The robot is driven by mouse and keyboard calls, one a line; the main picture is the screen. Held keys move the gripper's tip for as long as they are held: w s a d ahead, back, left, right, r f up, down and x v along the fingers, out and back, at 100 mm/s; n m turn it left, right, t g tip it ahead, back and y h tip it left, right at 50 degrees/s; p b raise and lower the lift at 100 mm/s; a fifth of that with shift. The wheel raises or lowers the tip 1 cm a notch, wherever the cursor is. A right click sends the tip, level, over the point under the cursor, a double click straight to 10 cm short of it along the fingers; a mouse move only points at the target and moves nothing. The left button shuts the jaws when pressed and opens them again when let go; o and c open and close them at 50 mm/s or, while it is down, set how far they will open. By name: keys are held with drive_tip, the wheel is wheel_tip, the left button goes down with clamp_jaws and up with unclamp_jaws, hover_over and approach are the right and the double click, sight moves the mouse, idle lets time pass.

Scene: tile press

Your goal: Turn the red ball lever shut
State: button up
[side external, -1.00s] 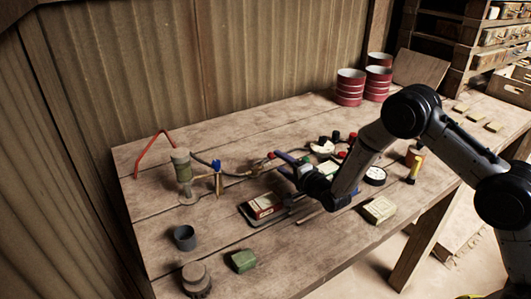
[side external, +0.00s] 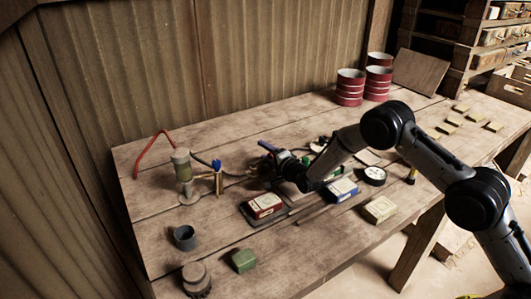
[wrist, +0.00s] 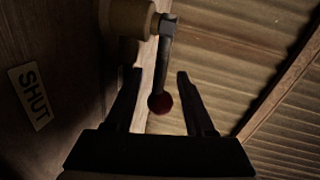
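The red ball (wrist: 160,103) sits at the end of a dark metal lever stem (wrist: 165,55) in the wrist view. The stem comes from a tan round fitting (wrist: 128,18) at the top. My gripper (wrist: 159,73) has its two dark fingers apart, one on each side of the ball, with a gap visible on both sides. A pale label reading SHUT (wrist: 34,95) is at the left of the wrist view. In the side view my gripper (side external: 264,160) is low over the pipework in the middle of the bench, and I cannot make out the ball there.
A red box (side external: 264,205) on a dark tray and a blue-and-white box (side external: 342,190) lie near my gripper. A blue-handled fitting (side external: 217,167) and a green-grey cylinder (side external: 181,165) stand to the left. Red tins (side external: 350,87) stand at the back.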

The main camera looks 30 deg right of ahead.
clamp_jaws()
idle(1.2)
